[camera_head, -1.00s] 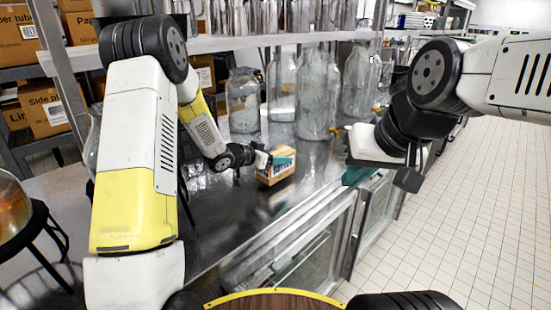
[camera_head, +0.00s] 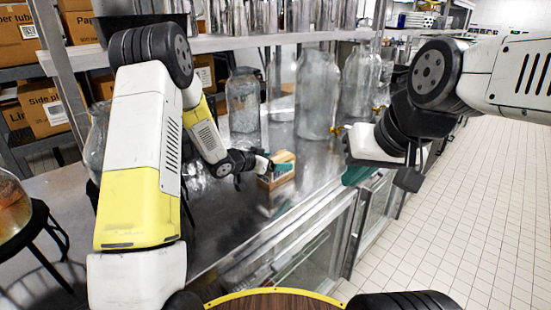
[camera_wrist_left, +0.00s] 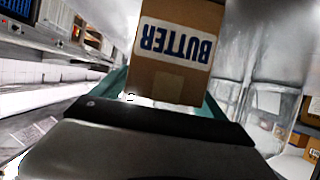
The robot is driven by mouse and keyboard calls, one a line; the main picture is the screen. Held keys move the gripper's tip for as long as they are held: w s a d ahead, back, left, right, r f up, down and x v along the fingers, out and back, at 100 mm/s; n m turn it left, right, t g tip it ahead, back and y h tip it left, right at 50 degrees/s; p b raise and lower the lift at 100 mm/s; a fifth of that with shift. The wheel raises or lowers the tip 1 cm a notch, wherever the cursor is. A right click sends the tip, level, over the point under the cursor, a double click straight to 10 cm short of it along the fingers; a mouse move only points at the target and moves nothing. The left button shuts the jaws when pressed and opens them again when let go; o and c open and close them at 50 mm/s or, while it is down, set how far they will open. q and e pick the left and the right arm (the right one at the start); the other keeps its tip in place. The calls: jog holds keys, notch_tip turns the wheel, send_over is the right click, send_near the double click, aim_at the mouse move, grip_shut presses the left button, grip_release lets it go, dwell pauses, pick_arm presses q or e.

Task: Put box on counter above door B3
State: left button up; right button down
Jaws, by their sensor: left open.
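A small tan box (camera_head: 286,160) is at the counter (camera_head: 230,235), in front of the glass jars. In the left wrist view the box (camera_wrist_left: 172,75) shows a white label reading BUTTER, upside down. My left gripper (camera_head: 268,172) is at the box with its teal fingers open, one on either side of it in the wrist view. Whether the fingers touch it is unclear. Glass-fronted doors (camera_head: 325,245) line the counter front; no B3 mark is readable. My right gripper (camera_head: 357,174) hangs over the counter's front edge, away from the box; its opening is hidden.
Large glass jars (camera_head: 318,95) stand behind the box, under a metal shelf (camera_head: 230,42) of more glassware. Brown cartons (camera_head: 42,105) fill a rack at the left. The tiled floor (camera_head: 470,220) at the right is clear.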

pick_arm(q)
jog(key=s+a+r+n+t+y, duration=0.1)
jog(key=s+a+r+n+y, duration=0.25)
jog(key=s+a+r, duration=0.45)
jog(key=s+a+r+n+y, duration=0.2)
jog(key=s+a+r+y, duration=0.35)
jog(key=a+r, duration=0.4)
jog(key=s+d+n+g+h, duration=0.1)
jog(key=s+g, duration=0.1)
jog(key=s, duration=1)
jog(key=s+d+r+n+g, duration=0.1)
jog(key=s+d+n+g, duration=0.1)
jog(key=s, duration=1)
jog(key=shift+r+h, duration=0.3)
jog(key=shift+h, duration=0.1)
jog(key=shift+d, duration=0.1)
